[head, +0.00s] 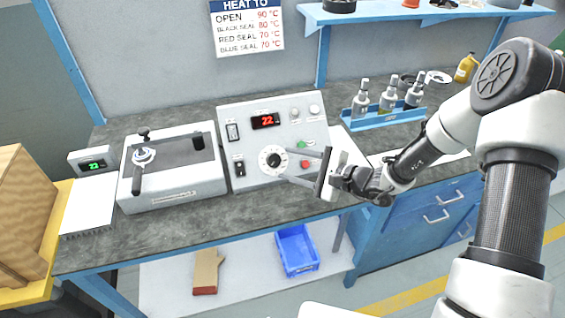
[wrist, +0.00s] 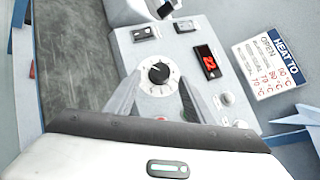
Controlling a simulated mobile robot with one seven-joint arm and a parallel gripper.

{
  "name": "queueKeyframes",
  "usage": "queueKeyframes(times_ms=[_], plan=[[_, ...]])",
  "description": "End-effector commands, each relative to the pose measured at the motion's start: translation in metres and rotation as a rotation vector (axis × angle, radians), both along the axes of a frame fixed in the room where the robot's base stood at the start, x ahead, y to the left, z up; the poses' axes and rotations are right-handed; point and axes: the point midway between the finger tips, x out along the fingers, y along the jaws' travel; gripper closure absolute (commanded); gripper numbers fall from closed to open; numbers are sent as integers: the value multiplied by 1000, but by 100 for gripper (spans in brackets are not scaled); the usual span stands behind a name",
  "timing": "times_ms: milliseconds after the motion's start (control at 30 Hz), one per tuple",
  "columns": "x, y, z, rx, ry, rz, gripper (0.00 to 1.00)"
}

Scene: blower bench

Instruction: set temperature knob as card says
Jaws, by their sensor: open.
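The temperature knob (head: 273,160) is black on a white round dial, on the front of a light grey control box (head: 240,115). It also shows in the wrist view (wrist: 158,73). The box's red display (head: 265,121) reads 22. The card (head: 247,28) on the wall is headed HEAT TO and lists open 90 °C, black seal 80 °C, red seal 70 °C and blue seal 70 °C. My gripper (head: 303,167) is open and empty, its two fingers pointing at the dial from the right. In the wrist view the fingertips lie just short of the knob, apart from it.
A grey machine with a lever (head: 180,180) stands left of the box. A blue bin (head: 297,250) sits on the lower shelf.

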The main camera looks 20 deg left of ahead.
Motion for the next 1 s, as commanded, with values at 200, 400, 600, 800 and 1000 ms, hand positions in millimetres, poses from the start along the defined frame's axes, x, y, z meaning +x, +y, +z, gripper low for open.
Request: queueKeyframes(times_ms=[200, 400, 600, 800, 1000], plan=[[9, 26, -9, 1, 0, 1, 51], [12, 32, -10, 0, 0, 0, 51], [12, 32, -10, 0, 0, 0, 51], [12, 32, -10, 0, 0, 0, 85], [12, 32, -11, 4, 2, -5, 92]])
